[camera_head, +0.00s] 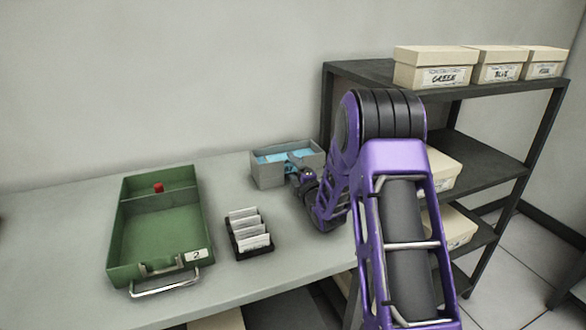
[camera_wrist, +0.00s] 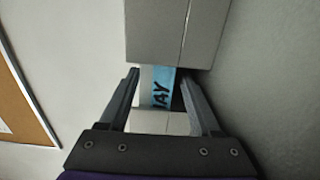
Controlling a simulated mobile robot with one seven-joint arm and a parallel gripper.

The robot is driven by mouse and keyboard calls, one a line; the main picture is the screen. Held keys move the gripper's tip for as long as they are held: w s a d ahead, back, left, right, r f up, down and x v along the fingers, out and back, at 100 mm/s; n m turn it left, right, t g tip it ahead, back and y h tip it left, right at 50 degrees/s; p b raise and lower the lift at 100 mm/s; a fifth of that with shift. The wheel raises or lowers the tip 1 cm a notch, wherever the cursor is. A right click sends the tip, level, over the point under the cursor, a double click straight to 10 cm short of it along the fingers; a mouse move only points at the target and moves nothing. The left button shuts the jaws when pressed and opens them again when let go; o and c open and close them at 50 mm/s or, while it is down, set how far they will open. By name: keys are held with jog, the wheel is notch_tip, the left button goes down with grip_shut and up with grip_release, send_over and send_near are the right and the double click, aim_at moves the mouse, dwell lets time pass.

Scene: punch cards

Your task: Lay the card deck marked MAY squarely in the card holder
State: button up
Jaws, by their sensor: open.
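The blue card deck (camera_wrist: 160,90) shows in the wrist view, its end letters "AY" readable and the first letter partly hidden. My gripper (camera_wrist: 159,76) is open, with one finger on each side of the deck; I cannot tell whether they touch it. A grey block-like surface (camera_wrist: 165,32) hides the deck's upper part. In the head view, a grey open box (camera_head: 268,176), which may be the card holder, stands at the back of the table with light blue contents (camera_head: 275,157). My gripper (camera_head: 298,168) is at its front right, partly hidden by my arm.
A green case (camera_head: 160,224) labelled 2, with a red piece (camera_head: 158,187) in its rear compartment, stands at left. A black rack (camera_head: 262,250) of white cards is beside it. A dark shelf (camera_head: 355,68) with cream boxes (camera_head: 430,68) stands at right. Bare table lies between them.

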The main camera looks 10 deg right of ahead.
jog(key=s+d, duration=0.1)
jog(key=s, duration=0.4)
jog(key=s+d, duration=0.1)
jog(key=s, duration=0.5)
jog(key=s+d, duration=0.1)
jog(key=s, duration=0.5)
jog(key=shift+d, duration=0.2)
